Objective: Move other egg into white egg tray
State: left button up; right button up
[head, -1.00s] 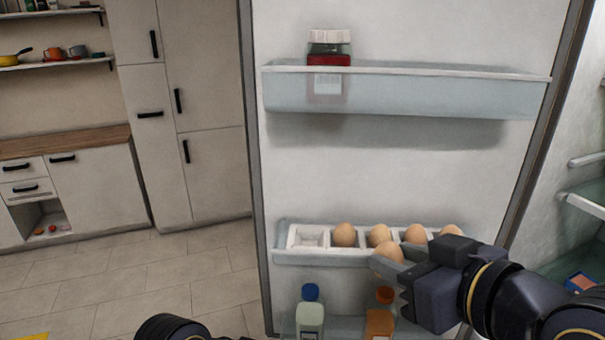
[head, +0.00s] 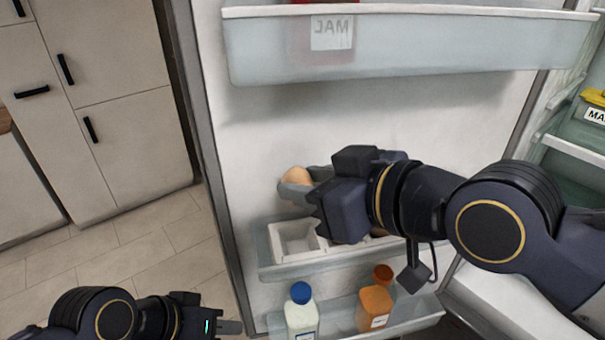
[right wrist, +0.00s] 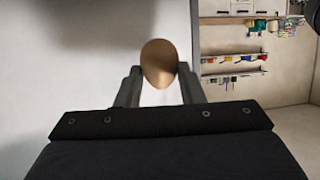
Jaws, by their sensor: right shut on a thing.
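My right gripper (head: 297,187) is shut on a brown egg (head: 296,175). It holds the egg above the left end of the white egg tray (head: 297,239), apart from it. The egg also shows between both fingers in the right wrist view (right wrist: 159,64). The tray sits in a fridge door bin, and its leftmost compartment is empty. My right gripper and arm hide most of the rest of the tray and its eggs. My left gripper (head: 236,327) is low at the bottom left, away from the tray; its fingers are too unclear to judge.
A clear door shelf (head: 420,45) with a jar crosses above my right gripper. Below the tray stand a blue-capped bottle (head: 301,312) and an orange bottle (head: 375,306). The fridge interior is at right, with a yellow-topped item (head: 594,98). Cabinets stand at left.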

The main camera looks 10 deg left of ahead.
jog(key=shift+f+b, duration=3.6)
jog(key=shift+f, duration=0.45)
jog(key=shift+f+b, duration=0.6)
jog(key=shift+b, duration=0.05)
jog(key=o, duration=1.1)
jog(key=shift+o, duration=0.2)
jog(key=shift+d, duration=0.1)
jog(key=v, duration=0.8)
jog(key=shift+b, duration=0.4)
